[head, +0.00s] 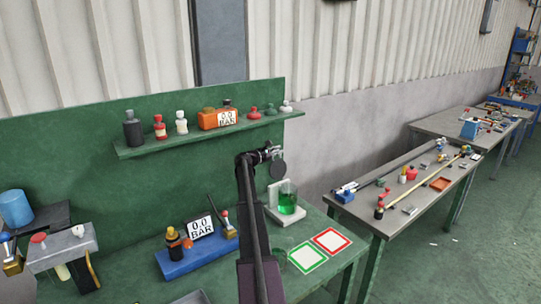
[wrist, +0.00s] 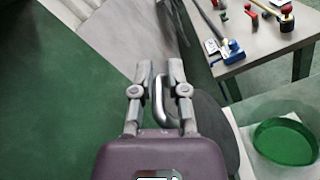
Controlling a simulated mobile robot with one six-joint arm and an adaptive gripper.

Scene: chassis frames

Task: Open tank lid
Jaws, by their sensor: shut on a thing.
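The tank (head: 287,203) is a clear vessel of green liquid on a pale stand at the right end of the green bench. In the wrist view the tank (wrist: 285,142) shows at lower right, with green liquid visible from above. My gripper (head: 268,153) is above and slightly left of the tank. In the wrist view my gripper (wrist: 160,78) is shut on the metal handle (wrist: 159,102) of the dark round lid (wrist: 215,125). The lid (head: 278,168) hangs tilted in the air, apart from the tank. Part of the lid is hidden behind my gripper.
A shelf (head: 205,133) with several bottles and an orange gauge box (head: 217,118) runs behind the bench. A blue gauge unit (head: 195,255) stands left of my arm. Green and red framed squares (head: 331,240) lie in front of the tank. A grey table (head: 410,185) stands right.

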